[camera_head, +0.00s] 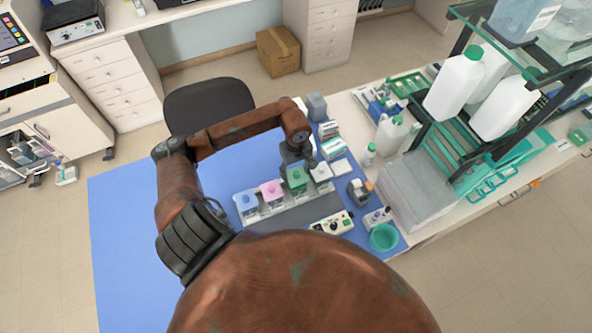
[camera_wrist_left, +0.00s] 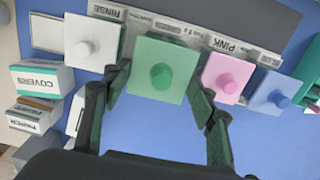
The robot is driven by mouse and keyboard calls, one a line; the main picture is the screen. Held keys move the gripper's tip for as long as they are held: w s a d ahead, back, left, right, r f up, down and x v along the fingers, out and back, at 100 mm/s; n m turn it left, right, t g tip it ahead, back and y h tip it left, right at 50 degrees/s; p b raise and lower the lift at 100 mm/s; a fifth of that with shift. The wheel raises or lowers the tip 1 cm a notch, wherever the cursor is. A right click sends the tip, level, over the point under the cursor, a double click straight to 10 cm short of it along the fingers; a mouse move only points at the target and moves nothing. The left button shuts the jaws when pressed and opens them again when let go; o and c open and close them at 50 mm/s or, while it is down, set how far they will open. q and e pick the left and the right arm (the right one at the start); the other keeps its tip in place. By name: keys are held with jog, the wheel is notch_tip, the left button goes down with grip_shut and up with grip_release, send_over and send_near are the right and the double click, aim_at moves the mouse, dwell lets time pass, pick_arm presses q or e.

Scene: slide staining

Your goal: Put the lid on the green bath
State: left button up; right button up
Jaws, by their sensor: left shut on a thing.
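The green lid (camera_wrist_left: 163,68), a square plate with a round knob, sits between the fingers of my left gripper (camera_wrist_left: 158,82), which is shut on it. In the head view the gripper (camera_head: 294,160) points down at the green lid (camera_head: 296,177) from above. The lid is over the green bath's place in the row, between the white-lidded and pink-lidded baths. The lid hides most of the bath below, so I cannot tell whether it rests on the rim or hangs just above. My right gripper is not in view.
The white lid (camera_wrist_left: 87,43), pink lid (camera_wrist_left: 226,77) and blue lid (camera_wrist_left: 272,92) are close on either side. Cover and paper boxes (camera_wrist_left: 42,78) stand nearby. A teal bowl (camera_head: 384,237) and a white control box (camera_head: 332,223) are nearer. The blue mat (camera_head: 125,230) is clear at left.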

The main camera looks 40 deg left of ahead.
pick_arm(q)
jog(key=shift+f+b, duration=0.35)
jog(key=shift+f, duration=0.6)
jog(key=shift+f+b, duration=0.65)
jog(key=shift+b, duration=0.15)
jog(key=shift+f, duration=0.1)
jog(key=shift+f+b, duration=0.1)
jog(key=shift+b, duration=0.25)
